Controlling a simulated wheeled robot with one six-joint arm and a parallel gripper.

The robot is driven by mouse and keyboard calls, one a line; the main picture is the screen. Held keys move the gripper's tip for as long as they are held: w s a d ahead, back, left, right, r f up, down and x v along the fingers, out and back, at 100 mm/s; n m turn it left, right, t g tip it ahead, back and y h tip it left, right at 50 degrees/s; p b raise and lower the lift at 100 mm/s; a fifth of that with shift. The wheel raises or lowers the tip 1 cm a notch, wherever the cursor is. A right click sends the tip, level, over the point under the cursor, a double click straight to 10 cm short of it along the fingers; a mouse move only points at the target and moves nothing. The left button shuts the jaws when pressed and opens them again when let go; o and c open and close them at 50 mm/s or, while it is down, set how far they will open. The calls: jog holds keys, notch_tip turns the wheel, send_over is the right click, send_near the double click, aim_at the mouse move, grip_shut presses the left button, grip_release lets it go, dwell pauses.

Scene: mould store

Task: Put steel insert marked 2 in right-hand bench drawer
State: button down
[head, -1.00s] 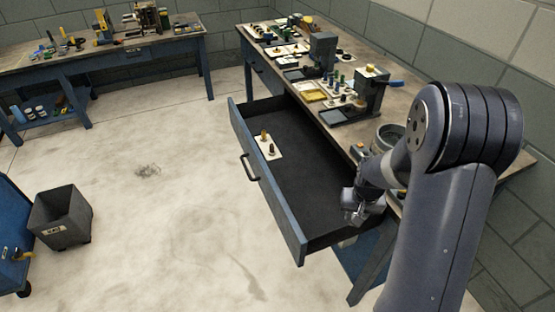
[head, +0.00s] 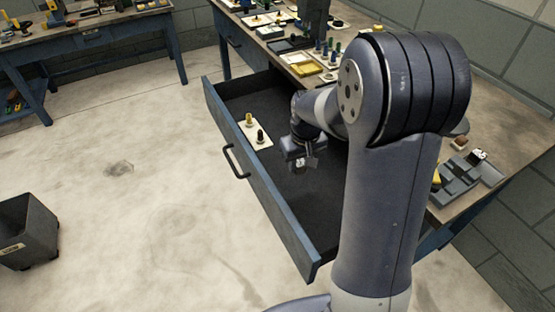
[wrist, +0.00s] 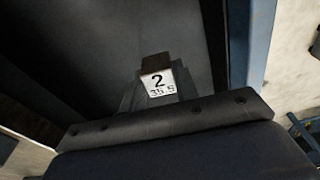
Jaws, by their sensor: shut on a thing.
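The steel insert (wrist: 158,84) shows in the wrist view with a white label reading 2 and 35.5. My gripper (wrist: 155,100) is shut on it. In the head view my gripper (head: 303,162) is over the open bench drawer (head: 262,212), inside its outline, with the insert small and dark below it. I cannot tell whether the insert touches the drawer floor. The drawer is pulled out from the bench and has a dark floor and blue front with a black handle. My arm hides the drawer's right part.
A white card (head: 256,134) with two small pegs, one yellow and one dark, lies in the drawer's far left part. The bench top (head: 505,160) carries trays, tools and a grey block holder (head: 462,180). A grey bin (head: 27,232) stands on the floor at left.

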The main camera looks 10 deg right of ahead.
aim_at(295, 192)
jog(key=b, duration=0.1)
jog(key=f+b, duration=0.1)
jog(key=shift+w+a+n+b, duration=0.15)
jog(key=shift+a+n+b, duration=0.1)
jog(key=shift+n+b, duration=0.15)
jog(key=shift+r, duration=0.1)
notch_tip(295, 192, down, 10)
jog(key=shift+r+b, duration=0.1)
jog(key=shift+b, duration=0.65)
jog(key=c, duration=1.1)
grip_release()
jog(key=r, duration=0.4)
jog(key=s+r+p, duration=0.1)
jog(key=r, duration=0.7)
jog(key=shift+s+d+p, duration=0.2)
jog(key=shift+s+p, duration=0.05)
jog(key=shift+p, duration=0.05)
